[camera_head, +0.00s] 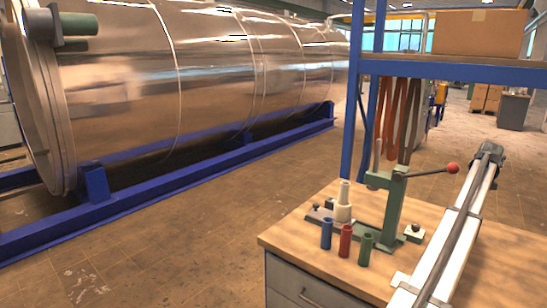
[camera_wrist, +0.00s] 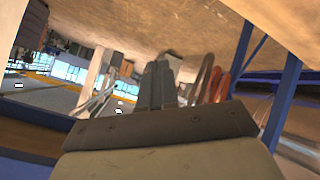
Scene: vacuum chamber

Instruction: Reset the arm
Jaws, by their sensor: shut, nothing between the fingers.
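My gripper (camera_wrist: 158,70) shows in the wrist view, with its grey fingers together above a dark mounting plate. Nothing is between the fingers. The fingers stand out against a tilted, blurred background and touch nothing that I can see. I cannot make out my gripper in the head view.
In the head view a wooden-topped bench (camera_head: 318,258) carries a green lever press (camera_head: 393,205) with a red knob, and blue (camera_head: 326,234), red (camera_head: 345,240) and green (camera_head: 366,249) cylinders. A blue shelf frame holds a cardboard box (camera_head: 480,32). A large metal chamber (camera_head: 200,80) fills the left; floor between is clear.

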